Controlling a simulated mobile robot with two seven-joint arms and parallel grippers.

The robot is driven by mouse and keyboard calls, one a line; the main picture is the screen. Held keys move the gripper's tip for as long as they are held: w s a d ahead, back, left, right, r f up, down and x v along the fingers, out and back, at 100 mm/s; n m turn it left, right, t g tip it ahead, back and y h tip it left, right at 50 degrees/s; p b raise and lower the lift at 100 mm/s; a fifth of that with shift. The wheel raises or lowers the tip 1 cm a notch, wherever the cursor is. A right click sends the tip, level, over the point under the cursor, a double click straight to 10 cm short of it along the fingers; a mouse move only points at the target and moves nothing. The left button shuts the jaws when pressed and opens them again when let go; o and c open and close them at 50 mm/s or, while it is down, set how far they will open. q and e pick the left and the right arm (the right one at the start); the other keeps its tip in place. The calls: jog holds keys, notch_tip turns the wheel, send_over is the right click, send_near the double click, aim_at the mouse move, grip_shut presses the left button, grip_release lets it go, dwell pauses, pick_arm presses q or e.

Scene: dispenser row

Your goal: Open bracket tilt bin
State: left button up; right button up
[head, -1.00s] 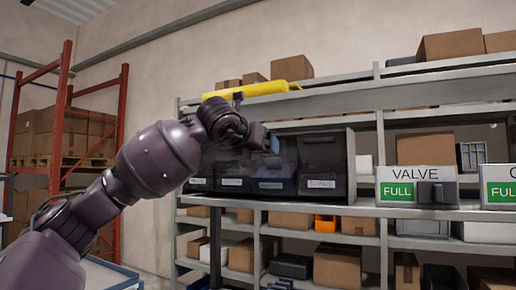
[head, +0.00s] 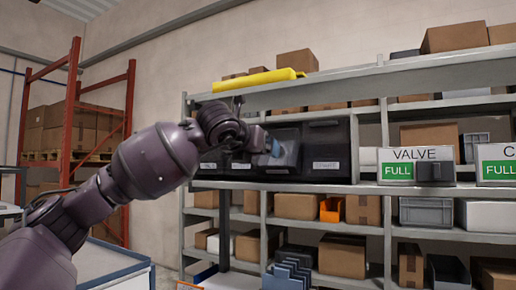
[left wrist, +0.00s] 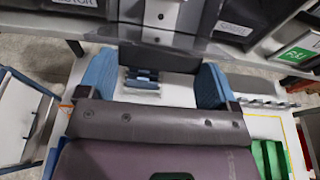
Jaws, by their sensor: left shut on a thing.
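The row of dark tilt bins stands on the shelf, with a closed SPARES bin (head: 325,148) at its right end. The bin left of it, taken as the bracket bin (head: 288,153), shows a lighter front that appears tipped outward; its label is too small to read. My left gripper (head: 271,147) is at this front. In the left wrist view the two blue fingers (left wrist: 155,76) stand either side of the bin's front edge, shut on what looks like its handle, mostly hidden. The SPARES label (left wrist: 235,28) is to the right. My right gripper is not in view.
A VALVE sign box (head: 416,166) stands right of the bins. A yellow object (head: 258,79) lies on the shelf top above. Blue stacked bins (head: 290,274) and cartons (head: 342,256) are below. A red rack (head: 75,115) stands at the left.

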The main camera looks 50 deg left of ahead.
pick_arm(q)
jog(key=shift+f, duration=0.8)
jog(key=o, duration=1)
jog(key=shift+c, duration=0.2)
jog(key=shift+o, duration=0.7)
jog(key=shift+w+f, duration=0.1)
jog(key=shift+w, duration=0.05)
jog(key=p+v, duration=0.4)
jog(key=v, duration=0.6)
jog(key=shift+s, duration=0.3)
jog(key=shift+d, duration=0.1)
